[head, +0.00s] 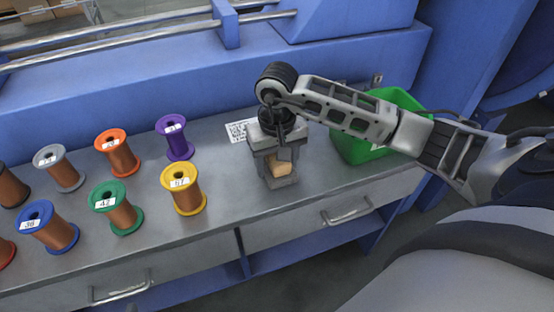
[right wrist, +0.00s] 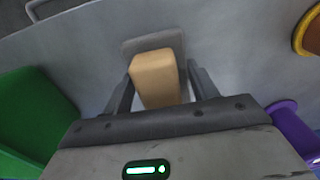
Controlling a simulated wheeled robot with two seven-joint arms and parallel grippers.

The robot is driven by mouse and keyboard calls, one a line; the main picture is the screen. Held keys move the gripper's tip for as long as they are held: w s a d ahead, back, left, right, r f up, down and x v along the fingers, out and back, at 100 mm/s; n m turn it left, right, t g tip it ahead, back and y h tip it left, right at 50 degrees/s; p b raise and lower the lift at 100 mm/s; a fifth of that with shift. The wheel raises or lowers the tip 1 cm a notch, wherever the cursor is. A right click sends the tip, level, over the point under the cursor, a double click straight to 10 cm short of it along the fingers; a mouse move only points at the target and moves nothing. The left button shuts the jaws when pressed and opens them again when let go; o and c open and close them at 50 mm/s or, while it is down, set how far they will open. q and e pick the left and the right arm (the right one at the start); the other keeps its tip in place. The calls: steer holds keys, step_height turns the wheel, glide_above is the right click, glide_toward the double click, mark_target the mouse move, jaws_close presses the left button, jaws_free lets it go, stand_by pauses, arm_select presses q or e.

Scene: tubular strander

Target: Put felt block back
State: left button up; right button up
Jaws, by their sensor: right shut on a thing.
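The felt block (head: 280,169) is a small tan block at the middle of the bench top. In the right wrist view, the felt block (right wrist: 156,78) sits between the two fingers. My right gripper (head: 274,163) points down over the bench and is shut on the block; it also shows in the right wrist view (right wrist: 160,88). A small dark grey plate (right wrist: 153,43) lies at the far end of the block; whether they touch cannot be told. My left gripper is not in view.
Several numbered wire spools stand to the left, the yellow one (head: 187,190) and purple one (head: 175,138) nearest. A green bin (head: 357,148) stands right of the gripper. A white label (head: 238,131) lies behind. The blue machine (head: 150,80) borders the back.

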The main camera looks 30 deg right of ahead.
steer(key=shift+f, duration=0.25)
steer(key=o, duration=0.9)
steer(key=shift+r, duration=0.1)
steer(key=shift+o, duration=0.2)
steer(key=shift+r, duration=0.1)
steer(key=shift+r, duration=0.25)
step_height(320, 180, up, 12)
steer(key=shift+f+p, duration=0.15)
steer(key=shift+p, duration=0.25)
